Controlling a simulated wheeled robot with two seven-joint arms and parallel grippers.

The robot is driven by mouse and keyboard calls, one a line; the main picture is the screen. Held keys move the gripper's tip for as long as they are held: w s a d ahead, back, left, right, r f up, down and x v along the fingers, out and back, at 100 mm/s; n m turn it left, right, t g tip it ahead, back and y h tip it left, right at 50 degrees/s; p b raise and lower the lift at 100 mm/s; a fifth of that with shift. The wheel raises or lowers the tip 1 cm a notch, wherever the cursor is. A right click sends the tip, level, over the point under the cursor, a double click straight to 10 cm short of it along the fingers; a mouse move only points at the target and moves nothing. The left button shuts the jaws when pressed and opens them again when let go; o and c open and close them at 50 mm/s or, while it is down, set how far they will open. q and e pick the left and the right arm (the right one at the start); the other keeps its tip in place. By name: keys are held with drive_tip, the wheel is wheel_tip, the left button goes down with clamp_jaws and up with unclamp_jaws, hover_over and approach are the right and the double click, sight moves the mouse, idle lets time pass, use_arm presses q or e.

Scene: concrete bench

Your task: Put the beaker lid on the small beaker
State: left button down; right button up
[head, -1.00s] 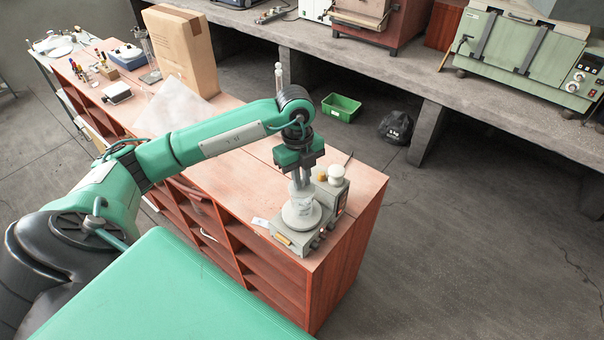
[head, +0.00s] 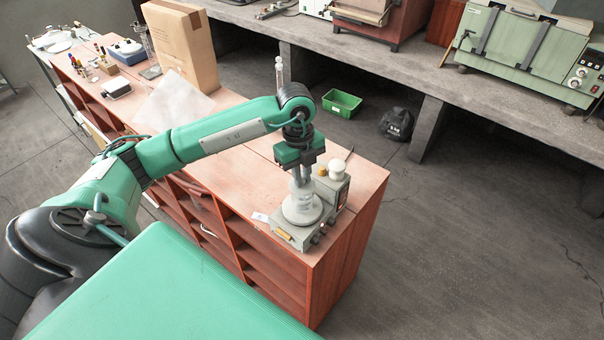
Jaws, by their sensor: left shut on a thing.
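My left gripper (head: 301,178) points straight down over the grey stirrer or hotplate (head: 293,236) at the near right end of the wooden cabinet top. Its fingers are shut on a small, pale thing, which I take to be the beaker lid; the fingers hide most of it. The small beaker (head: 301,193) looks like a pale, see-through shape upright on the round plate (head: 301,211), right below and between the fingers. Whether the lid touches the beaker's rim cannot be told. My right gripper is not in view.
The cabinet top (head: 240,160) between is mostly clear.

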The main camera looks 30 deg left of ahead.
use_arm(q)
drive_tip(key=shift+f, duration=0.2)
idle(0.4)
drive_tip(key=c, duration=1.3)
unclamp_jaws()
drive_tip(key=shift+c, duration=0.2)
drive_tip(key=o, duration=0.4)
drive_tip(key=shift+r, duration=0.1)
drive_tip(key=shift+r+p, duration=1.95)
drive_tip(key=shift+r, duration=1.5)
